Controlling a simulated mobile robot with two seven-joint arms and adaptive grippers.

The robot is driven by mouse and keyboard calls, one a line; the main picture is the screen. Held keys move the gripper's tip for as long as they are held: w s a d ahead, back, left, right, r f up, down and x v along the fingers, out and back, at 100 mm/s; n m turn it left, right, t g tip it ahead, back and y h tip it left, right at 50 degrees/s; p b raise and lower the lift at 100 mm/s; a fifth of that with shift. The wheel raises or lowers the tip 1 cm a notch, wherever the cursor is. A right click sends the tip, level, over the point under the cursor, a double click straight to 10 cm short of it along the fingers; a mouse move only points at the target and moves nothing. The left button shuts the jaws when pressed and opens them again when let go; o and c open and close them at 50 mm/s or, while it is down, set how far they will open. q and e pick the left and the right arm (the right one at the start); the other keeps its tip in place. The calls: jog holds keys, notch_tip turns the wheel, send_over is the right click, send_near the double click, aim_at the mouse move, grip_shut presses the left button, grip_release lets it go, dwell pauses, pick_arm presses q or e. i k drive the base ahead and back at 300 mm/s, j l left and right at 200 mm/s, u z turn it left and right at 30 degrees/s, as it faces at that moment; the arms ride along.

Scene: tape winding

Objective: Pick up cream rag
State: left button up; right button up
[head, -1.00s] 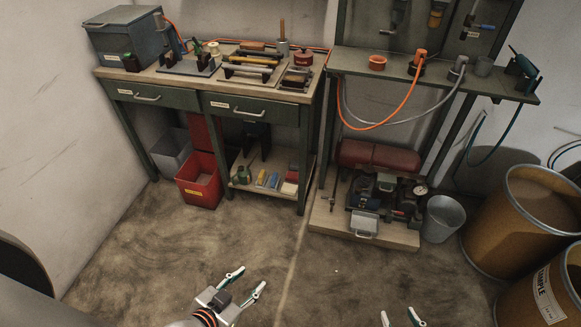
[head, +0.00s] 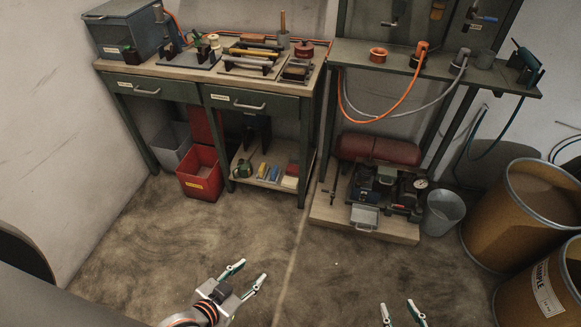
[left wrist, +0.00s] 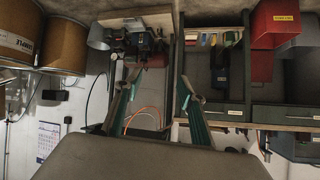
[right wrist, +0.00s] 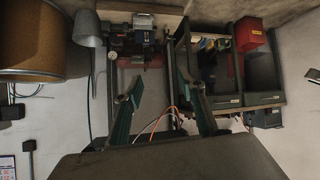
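A small cream piece (head: 290,182), which looks like the cream rag, lies at the right front of the workbench's lower shelf (head: 255,182), beside a red piece (head: 292,170). It is too small to make out clearly. My left gripper (head: 252,270) is open and empty over the floor in front of the bench, well short of the shelf. My right gripper (head: 397,304) is open and empty at the bottom of the head view, further right. Both wrist views show spread fingers with nothing between them. The shelf's small items also show in the left wrist view (left wrist: 205,39).
A red bin (head: 200,175) and a grey bin (head: 170,147) stand left of the shelf. A compressor (head: 385,190) on a low platform and a grey bucket (head: 443,213) stand right. Brown drums (head: 520,215) fill the far right. The floor in front is clear.

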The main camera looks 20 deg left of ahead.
aim_at(288, 182)
jog(key=i+j+z, duration=0.15)
jog(key=i+j, duration=0.15)
jog(key=i, duration=0.15)
jog(key=i+j+z, duration=0.2)
jog(key=i, duration=0.25)
jog(key=i+j, duration=0.15)
jog(key=i, duration=0.2)
jog(key=i+j+z, duration=0.1)
jog(key=i, duration=0.25)
jog(key=j, duration=0.05)
